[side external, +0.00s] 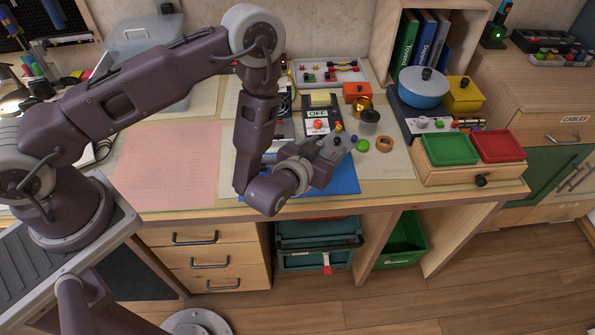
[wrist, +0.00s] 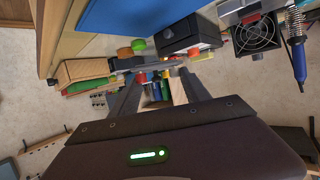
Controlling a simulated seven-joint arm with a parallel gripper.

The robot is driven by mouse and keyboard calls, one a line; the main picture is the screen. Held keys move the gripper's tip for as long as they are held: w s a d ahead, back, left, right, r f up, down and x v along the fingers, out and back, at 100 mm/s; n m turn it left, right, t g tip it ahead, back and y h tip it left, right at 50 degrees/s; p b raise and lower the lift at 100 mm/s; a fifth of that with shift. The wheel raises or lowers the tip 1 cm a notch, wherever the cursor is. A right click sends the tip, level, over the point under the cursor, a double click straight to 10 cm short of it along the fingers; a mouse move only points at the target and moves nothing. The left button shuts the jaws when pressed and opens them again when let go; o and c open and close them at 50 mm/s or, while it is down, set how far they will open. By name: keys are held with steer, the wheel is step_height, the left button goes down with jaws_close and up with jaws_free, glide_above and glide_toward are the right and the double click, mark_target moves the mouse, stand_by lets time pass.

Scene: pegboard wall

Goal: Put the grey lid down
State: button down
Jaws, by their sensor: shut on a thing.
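My gripper (side external: 346,143) is low over the front of the bench, near the edge of the blue mat (side external: 340,180), its fingers aimed to the back right. In the wrist view my gripper (wrist: 158,75) has its two fingers closing in on a flat grey piece seen edge-on, which I take as the grey lid (wrist: 150,63). Its knob and outline are hard to make out, and the gripper hides most of it in the side view. I cannot tell whether it touches anything below.
A green ball (side external: 362,145) and an orange ring (side external: 384,144) lie just right of my gripper. A round dark grey piece (side external: 370,117) and a copper pot (side external: 362,102) stand behind. The OFF box (side external: 318,114) is behind. Green (side external: 449,148) and red (side external: 497,146) trays are at right.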

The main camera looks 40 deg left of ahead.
steer(key=s+d+n+y, duration=0.1)
steer(key=s+d+r+n+y, duration=0.1)
steer(key=y, duration=0.1)
steer(key=shift+s+r+n+g, duration=0.2)
steer(key=shift+r+n+g, duration=0.1)
steer(key=shift+n, duration=0.1)
steer(key=f+n, duration=0.1)
steer(key=f, duration=0.2)
steer(key=f+n+g+y, duration=0.1)
steer(key=f, duration=0.1)
steer(key=a+f+y, duration=0.1)
steer(key=f, duration=0.2)
steer(key=shift+s+f+n, duration=0.15)
steer(key=shift+f+n, duration=0.2)
steer(key=shift+n, duration=0.05)
steer(key=shift+f, duration=0.15)
steer(key=c, duration=0.5)
jaws_free()
